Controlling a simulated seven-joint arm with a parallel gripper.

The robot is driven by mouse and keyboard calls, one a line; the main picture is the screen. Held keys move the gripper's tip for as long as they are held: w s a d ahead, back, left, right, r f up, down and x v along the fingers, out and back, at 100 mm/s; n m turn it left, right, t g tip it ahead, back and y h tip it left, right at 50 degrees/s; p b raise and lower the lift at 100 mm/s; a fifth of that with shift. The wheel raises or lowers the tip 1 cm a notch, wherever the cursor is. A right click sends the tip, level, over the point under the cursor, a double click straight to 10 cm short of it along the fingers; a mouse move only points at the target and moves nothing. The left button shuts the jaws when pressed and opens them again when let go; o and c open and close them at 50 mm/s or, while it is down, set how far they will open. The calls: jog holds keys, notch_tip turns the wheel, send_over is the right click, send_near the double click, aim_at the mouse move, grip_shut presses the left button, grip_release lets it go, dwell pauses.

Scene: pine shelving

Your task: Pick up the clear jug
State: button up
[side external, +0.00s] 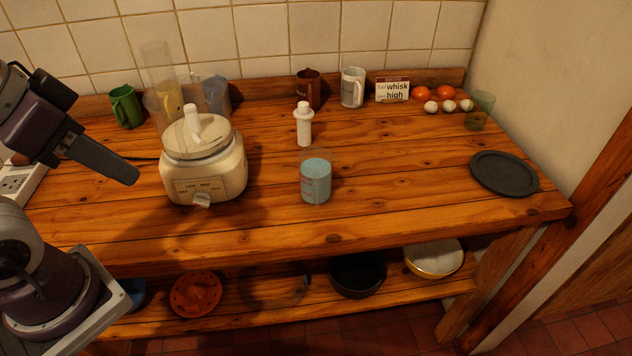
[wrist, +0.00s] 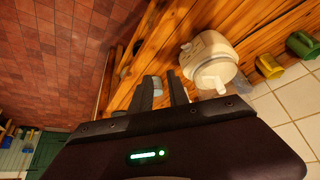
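I cannot tell for sure which vessel is the clear jug. A see-through bluish jug (side external: 216,94) stands against the back board, behind the cream food processor (side external: 205,172), partly hidden. It also seems to show faintly in the wrist view (wrist: 242,84) beside the processor. A clear, hard-to-read vessel (side external: 268,292) with a dark part lies on the lower shelf. My gripper (side external: 125,172) is at the left, above the worktop and apart from these things. In the wrist view its two fingers (wrist: 161,92) stand apart with nothing held between them.
Mugs (side external: 124,106), a sign card (side external: 392,89), tomatoes and eggs line the back. A dark round plate (side external: 504,173) lies at right. Pans (side external: 357,274) sit below. The worktop's front right is clear.

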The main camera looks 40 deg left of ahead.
jog(key=w+a+f+m+y, duration=0.1)
jog(key=w+a+f, duration=0.1)
jog(key=w, duration=0.6)
jog(key=m+t+h, duration=0.1)
jog(key=m+h, duration=0.6)
send_near(317, 204)
jog(key=w+d, duration=0.2)
jog(key=x, duration=0.6)
jog(key=shift+a+f, duration=0.3)
jog(key=shift+a, duration=0.05)
jog(key=shift+w+d+f, duration=0.15)
jog(key=shift+w+f, duration=0.15)
jog(key=shift+f, duration=0.05)
grip_shut()
jog(key=shift+r, duration=0.1)
